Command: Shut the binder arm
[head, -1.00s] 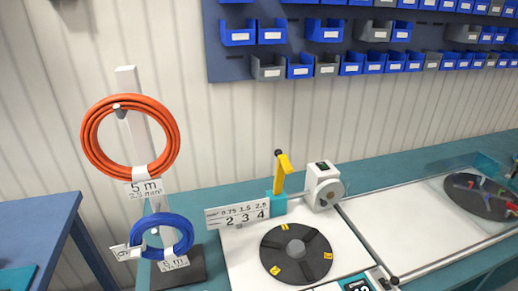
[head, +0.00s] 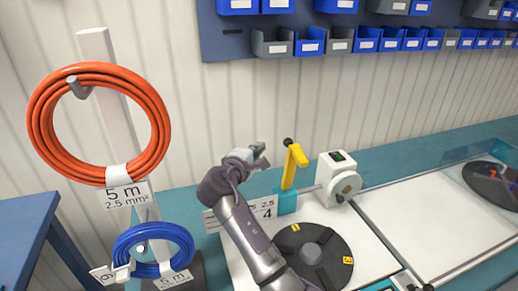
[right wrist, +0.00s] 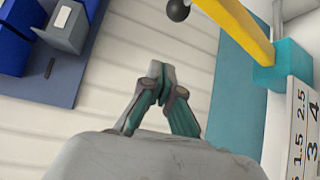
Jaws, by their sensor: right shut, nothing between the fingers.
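The yellow binder arm (head: 292,168) stands raised on its teal base (head: 287,202), with a black ball knob (head: 288,142) at its top. My right gripper (head: 258,152) is to the left of the arm, near knob height, shut and empty. In the right wrist view the shut fingertips (right wrist: 158,75) point up the picture. The yellow arm (right wrist: 238,25) and its black knob (right wrist: 178,10) show there at the upper right, apart from the fingers. My left gripper is not in view.
A dark round reel plate (head: 312,255) lies in front of the binder arm. A white device (head: 338,178) stands just right of it. A stand at left holds an orange cable coil (head: 98,170) and a blue coil (head: 152,232). Blue bins (head: 310,42) hang above.

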